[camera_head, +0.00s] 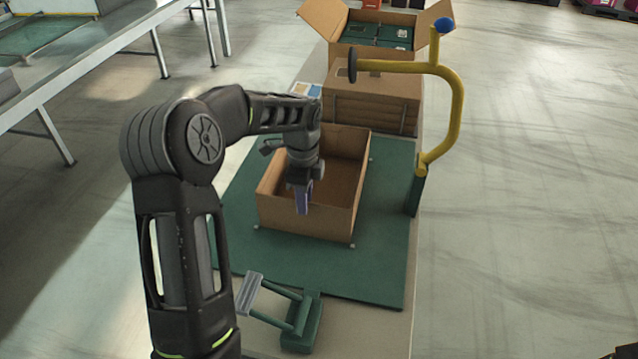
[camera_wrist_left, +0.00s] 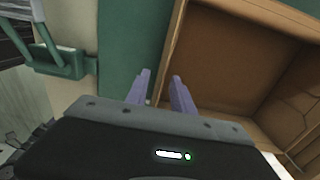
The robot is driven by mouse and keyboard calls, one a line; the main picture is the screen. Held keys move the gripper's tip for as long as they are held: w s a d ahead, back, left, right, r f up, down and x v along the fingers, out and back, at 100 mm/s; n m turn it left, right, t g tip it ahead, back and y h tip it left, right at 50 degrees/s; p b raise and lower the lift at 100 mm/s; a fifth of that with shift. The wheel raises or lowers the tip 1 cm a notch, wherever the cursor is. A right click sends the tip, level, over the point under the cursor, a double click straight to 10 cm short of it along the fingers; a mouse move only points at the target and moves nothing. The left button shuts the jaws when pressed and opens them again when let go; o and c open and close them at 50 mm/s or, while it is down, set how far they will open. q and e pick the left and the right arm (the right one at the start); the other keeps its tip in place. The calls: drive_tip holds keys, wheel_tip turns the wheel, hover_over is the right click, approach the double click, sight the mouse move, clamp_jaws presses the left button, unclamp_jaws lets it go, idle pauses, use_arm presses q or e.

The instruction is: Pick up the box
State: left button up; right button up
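An open, empty-looking brown cardboard box (camera_head: 318,222) sits on a green mat (camera_head: 375,265) in the head view. My left gripper (camera_head: 302,207) is above the box's near wall and points down, with its purple fingertips at that wall's top edge. In the left wrist view the fingers (camera_wrist_left: 160,82) are apart, and the box wall's edge runs between them. The box interior (camera_wrist_left: 225,60) is to their right and green mat to their left. I cannot tell whether either finger touches the cardboard. My arm hides part of the box's left side. My right gripper is not in view.
A green metal stand (camera_head: 303,322) is on the near side of the table; it also shows in the left wrist view (camera_wrist_left: 60,62). A yellow curved post (camera_head: 457,105) rises at the right edge. Behind the box are a closed carton (camera_head: 372,97) and an open carton (camera_head: 352,55) holding green boxes.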

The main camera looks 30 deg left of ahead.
use_arm(q)
drive_tip(key=shift+f, duration=1.3)
drive_tip(key=p, duration=0.2)
hover_over(304, 234)
wheel_tip(304, 234, down, 5)
drive_tip(key=shift+w+f, duration=0.1)
drive_tip(key=shift+c, duration=0.2)
clamp_jaws()
idle(0.9)
